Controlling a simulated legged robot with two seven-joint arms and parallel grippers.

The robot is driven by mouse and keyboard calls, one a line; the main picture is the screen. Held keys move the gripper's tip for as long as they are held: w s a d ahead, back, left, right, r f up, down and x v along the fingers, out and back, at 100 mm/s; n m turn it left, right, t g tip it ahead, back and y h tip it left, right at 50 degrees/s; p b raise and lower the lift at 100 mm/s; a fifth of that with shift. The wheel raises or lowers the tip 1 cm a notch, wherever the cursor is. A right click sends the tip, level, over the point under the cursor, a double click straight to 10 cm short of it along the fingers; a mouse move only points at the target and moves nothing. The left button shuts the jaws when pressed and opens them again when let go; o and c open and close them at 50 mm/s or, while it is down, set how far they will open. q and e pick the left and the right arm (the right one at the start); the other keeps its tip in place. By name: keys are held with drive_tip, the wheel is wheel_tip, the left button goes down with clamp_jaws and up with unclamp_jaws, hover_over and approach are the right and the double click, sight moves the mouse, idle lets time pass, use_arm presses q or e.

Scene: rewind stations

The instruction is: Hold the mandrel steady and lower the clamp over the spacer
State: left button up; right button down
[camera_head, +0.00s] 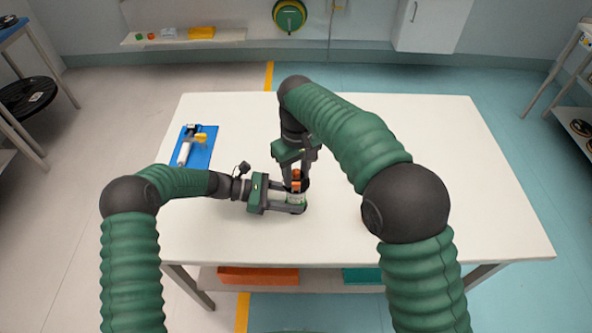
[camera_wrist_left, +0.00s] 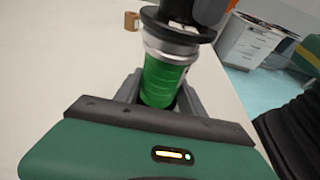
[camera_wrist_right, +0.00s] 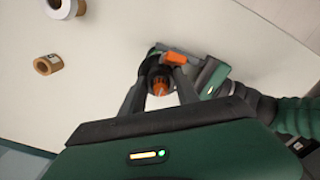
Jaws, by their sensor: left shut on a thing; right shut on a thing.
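The green mandrel (camera_head: 296,199) stands upright on the white table, and my left gripper (camera_head: 301,197) is shut around it from the side. In the left wrist view the mandrel (camera_wrist_left: 162,82) sits between the fingers, with a silver collar (camera_wrist_left: 171,46) and a black disc (camera_wrist_left: 176,22) above it. My right gripper (camera_head: 297,177) points down from above and is shut on the clamp, whose orange part (camera_head: 296,174) shows between its fingers. The orange part of the clamp (camera_wrist_right: 161,84) also shows in the right wrist view. I cannot clearly tell the spacer apart or whether the clamp touches it.
A blue tray (camera_head: 205,151) with a white and yellow tool lies at the table's back left. Two rolls, one brown (camera_wrist_right: 47,64) and one white (camera_wrist_right: 64,9), lie on the table in the right wrist view. The right side of the table (camera_head: 490,215) is clear.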

drive_tip(key=shift+f, duration=0.2)
drive_tip(key=c, duration=0.8)
unclamp_jaws()
wheel_tip(320, 180, up, 12)
drive_tip(key=shift+f, duration=0.1)
use_arm(q)
drive_tip(key=o, duration=1.1)
drive_tip(key=shift+c, duration=0.2)
